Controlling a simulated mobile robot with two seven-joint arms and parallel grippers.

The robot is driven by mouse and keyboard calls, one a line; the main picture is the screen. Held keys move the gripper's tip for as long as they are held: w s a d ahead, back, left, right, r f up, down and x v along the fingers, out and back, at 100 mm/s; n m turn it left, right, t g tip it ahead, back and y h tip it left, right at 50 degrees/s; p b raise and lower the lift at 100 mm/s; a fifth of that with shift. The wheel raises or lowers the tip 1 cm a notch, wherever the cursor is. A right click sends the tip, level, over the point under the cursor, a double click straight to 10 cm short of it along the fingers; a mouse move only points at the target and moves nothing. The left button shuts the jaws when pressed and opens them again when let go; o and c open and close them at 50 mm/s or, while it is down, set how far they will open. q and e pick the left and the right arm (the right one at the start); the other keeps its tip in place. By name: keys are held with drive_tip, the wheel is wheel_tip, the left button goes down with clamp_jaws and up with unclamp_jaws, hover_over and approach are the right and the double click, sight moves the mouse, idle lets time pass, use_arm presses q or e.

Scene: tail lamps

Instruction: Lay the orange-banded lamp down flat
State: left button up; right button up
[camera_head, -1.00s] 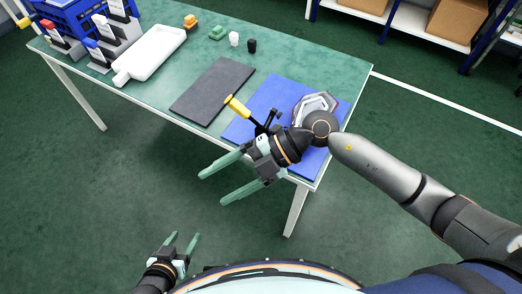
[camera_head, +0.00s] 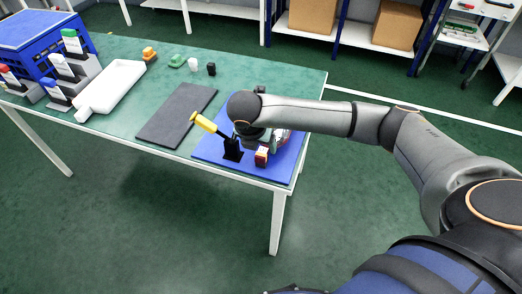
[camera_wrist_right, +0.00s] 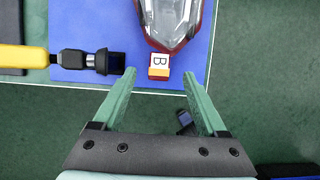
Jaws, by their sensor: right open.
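A lamp with a clear lens and red rim (camera_wrist_right: 170,18) is on the blue mat, cut off by the top edge of the right wrist view. A small block with a white "B" face and an orange-yellow band (camera_wrist_right: 158,66) is at its near end. In the head view the block (camera_head: 261,157) shows, while my right arm covers most of the lamp. My right gripper (camera_wrist_right: 159,74) is open and empty, its fingertips around the block's near side in the picture; the height gap cannot be judged. In the head view its fingers are hidden. My left gripper is out of view.
A dark grey mat (camera_head: 178,115), white tray (camera_head: 112,90), labelled stands and blue crate (camera_head: 30,38) lie further left. The table's front edge is close.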

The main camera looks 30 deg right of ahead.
sight(262, 151)
drive_tip(key=x, duration=0.6)
drive_tip(key=shift+f, duration=0.25)
clamp_jaws()
idle(0.3)
idle(0.8)
drive_tip(key=shift+w+r, duration=0.1)
